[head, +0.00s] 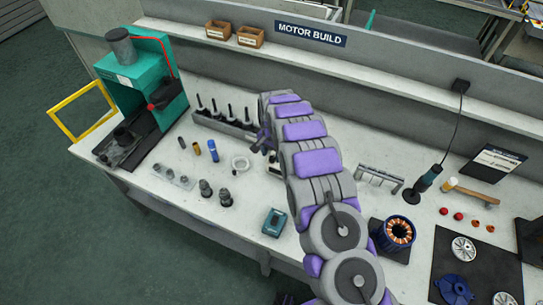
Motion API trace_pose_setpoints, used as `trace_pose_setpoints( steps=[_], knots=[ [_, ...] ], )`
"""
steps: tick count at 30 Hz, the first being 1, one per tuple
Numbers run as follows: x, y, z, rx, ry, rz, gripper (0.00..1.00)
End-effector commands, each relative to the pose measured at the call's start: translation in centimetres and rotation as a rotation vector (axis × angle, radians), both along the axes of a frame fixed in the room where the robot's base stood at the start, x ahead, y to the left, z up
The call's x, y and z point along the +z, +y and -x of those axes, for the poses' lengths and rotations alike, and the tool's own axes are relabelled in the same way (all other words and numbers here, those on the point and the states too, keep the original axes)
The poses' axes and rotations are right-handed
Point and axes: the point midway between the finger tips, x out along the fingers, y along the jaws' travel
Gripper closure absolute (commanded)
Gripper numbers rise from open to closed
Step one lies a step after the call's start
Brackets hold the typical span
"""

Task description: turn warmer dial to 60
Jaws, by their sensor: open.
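I cannot make out a warmer dial or its scale; my arm covers the middle of the bench. A small pale and dark object (274,168) shows partly beside the arm, too hidden to identify. A small teal box (274,222) with a dark top stands near the bench's front edge; I cannot tell whether it has a dial. My gripper (262,144) is over the middle of the bench, left of the arm, small and partly hidden by my own links. It is open, with nothing visible in it. I cannot tell whether it touches anything.
A teal press (140,75) with a yellow frame (82,110) stands at left. A grey rack (225,125) with upright dark pins is behind the gripper. Small parts crowd the left.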

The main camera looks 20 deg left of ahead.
Motion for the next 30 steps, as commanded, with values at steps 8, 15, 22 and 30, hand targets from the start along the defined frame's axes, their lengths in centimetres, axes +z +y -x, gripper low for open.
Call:
trace_pose_setpoints(
  steps=[8,15,22,30],
  knots=[
    [-1.59,-0.04,0.03,0.000,0.000,0.000,0.47],
    [-1.59,-0.03,0.00,0.000,0.000,0.000,0.48],
    [-1.59,-0.03,0.00,0.000,0.000,0.000,0.70],
    [-1.58,0.03,-0.02,0.000,-0.001,-0.001,0.96]
  ],
)
